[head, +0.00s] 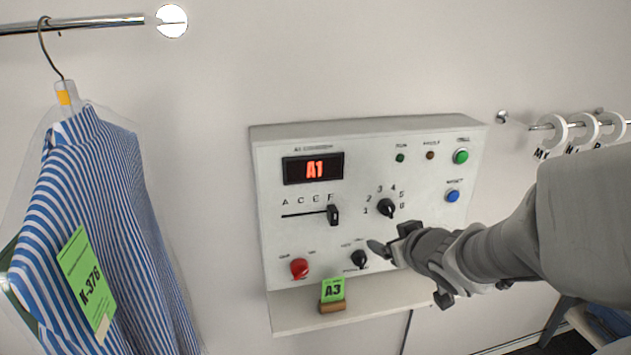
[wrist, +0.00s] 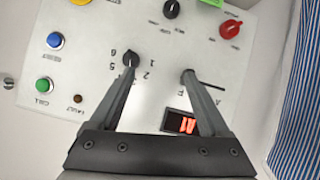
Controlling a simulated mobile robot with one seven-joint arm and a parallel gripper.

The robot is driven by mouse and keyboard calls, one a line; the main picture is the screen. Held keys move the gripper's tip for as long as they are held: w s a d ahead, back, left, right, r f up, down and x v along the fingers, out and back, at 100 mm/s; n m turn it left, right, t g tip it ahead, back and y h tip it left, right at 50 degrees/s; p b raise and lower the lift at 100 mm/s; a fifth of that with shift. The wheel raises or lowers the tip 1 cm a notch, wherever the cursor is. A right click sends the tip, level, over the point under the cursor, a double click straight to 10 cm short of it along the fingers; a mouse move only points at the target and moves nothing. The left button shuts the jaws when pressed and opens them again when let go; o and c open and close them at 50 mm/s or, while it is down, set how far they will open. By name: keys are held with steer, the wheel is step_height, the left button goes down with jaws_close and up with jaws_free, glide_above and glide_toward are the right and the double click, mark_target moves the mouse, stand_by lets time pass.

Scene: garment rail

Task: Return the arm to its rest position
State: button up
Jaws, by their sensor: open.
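My arm reaches in from the right in the head view, and my gripper (head: 385,250) is in front of the lower right part of the white control panel (head: 310,235). In the wrist view my gripper (wrist: 158,75) has two fingers spread apart with nothing between them. One fingertip appears over the black rotary knob (wrist: 130,58) and the other over the slider handle; I cannot tell whether either touches. In the head view the rotary knob (head: 386,208) and slider handle (head: 333,214) are both clear of the gripper.
The panel display (head: 313,168) reads A1. A green A3 card (head: 332,290) stands on the panel's shelf (head: 365,306). A striped shirt (head: 95,225) tagged K-376 hangs at left from a rail (head: 80,25). White rings (head: 585,128) hang on a rail at right.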

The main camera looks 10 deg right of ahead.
steer(key=s+a+r+m+g+h, duration=0.2)
steer(key=s+r+h, duration=0.1)
steer(key=s+r, duration=0.35)
steer(key=s+a+f+g+y, duration=0.1)
steer(key=s+a+g, duration=0.1)
steer(key=s+a, duration=0.2)
steer(key=s+a+f+g+y, duration=0.1)
steer(key=s+a, duration=0.3)
steer(key=s, duration=0.4)
steer(key=shift+s+f+g+y+p, duration=0.2)
steer(key=shift+s+g+y+p, duration=0.1)
steer(key=shift+g+y, duration=0.4)
steer(key=shift+w, duration=0.1)
